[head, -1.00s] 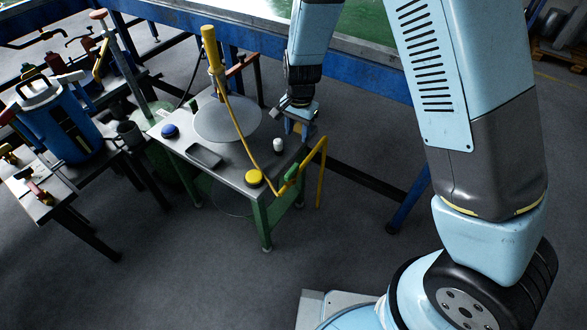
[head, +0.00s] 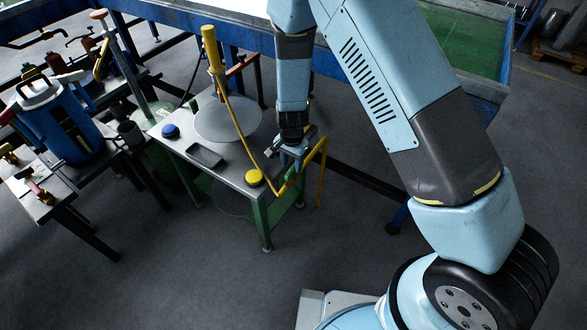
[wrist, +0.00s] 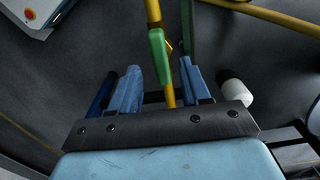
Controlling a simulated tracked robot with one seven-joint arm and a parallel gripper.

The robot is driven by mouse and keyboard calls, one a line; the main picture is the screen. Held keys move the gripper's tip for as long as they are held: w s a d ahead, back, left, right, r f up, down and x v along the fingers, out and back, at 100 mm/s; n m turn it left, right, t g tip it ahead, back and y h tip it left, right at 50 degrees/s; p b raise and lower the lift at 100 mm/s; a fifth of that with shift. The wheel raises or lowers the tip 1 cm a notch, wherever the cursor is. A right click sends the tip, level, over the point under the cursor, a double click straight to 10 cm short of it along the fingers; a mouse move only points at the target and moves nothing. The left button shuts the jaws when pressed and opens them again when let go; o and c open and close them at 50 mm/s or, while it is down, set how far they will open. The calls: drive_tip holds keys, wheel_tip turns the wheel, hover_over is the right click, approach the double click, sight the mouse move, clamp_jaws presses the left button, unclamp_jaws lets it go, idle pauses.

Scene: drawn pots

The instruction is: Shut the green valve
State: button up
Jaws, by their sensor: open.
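The green valve handle (head: 291,174) sits on the yellow pipe (head: 322,150) at the right front corner of the small metal table (head: 228,168). In the wrist view the green handle (wrist: 158,56) lies along the yellow pipe, just beyond the fingertips and between their lines. My gripper (head: 291,158) is over the table's right edge, close to the handle, and partly hides that corner. In the wrist view my gripper (wrist: 160,74) shows two blue fingers apart, with the pipe showing between them. I cannot tell whether a finger touches the handle.
A yellow button (head: 254,178), a blue button (head: 170,131) and a dark tray (head: 205,155) are on the table. A white knob (wrist: 236,91) is right of the fingers. A yellow hose (head: 236,117) runs over the table. Floor in front is clear.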

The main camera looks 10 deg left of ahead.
sight(292, 170)
drive_tip(key=shift+f, duration=1.8)
